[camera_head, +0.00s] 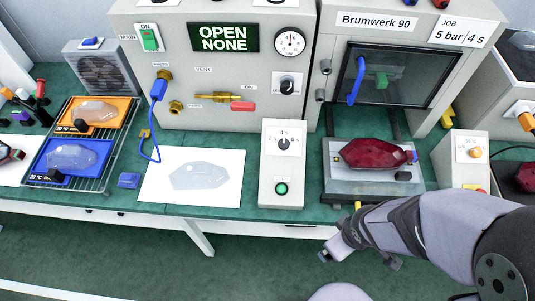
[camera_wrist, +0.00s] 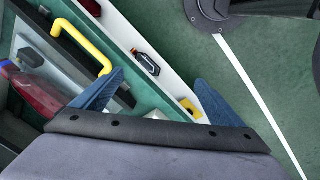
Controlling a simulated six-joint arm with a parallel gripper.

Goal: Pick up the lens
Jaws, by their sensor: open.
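A clear, faceted lens (camera_head: 199,176) lies flat on a white sheet (camera_head: 225,198) left of centre on the green bench. Another clear lens (camera_head: 97,111) is in an orange tray (camera_head: 128,104), and one more (camera_head: 72,157) is in a blue tray (camera_head: 49,176), both on a wire rack. A dark red lamp piece (camera_head: 374,153) sits on the plate before the chamber; its edge shows in the wrist view (camera_wrist: 40,97). My gripper (camera_head: 340,248) is at the bench's front edge, right of the sheet and apart from all lenses. Its blue fingers (camera_wrist: 157,95) are open and empty.
A grey control box (camera_head: 283,160) stands between the sheet and the plate. A blue hose (camera_head: 145,146) hangs by the sheet's left side, near a small blue block (camera_head: 129,180). A yellow handle (camera_wrist: 88,48) is close to my gripper. The floor in front is clear.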

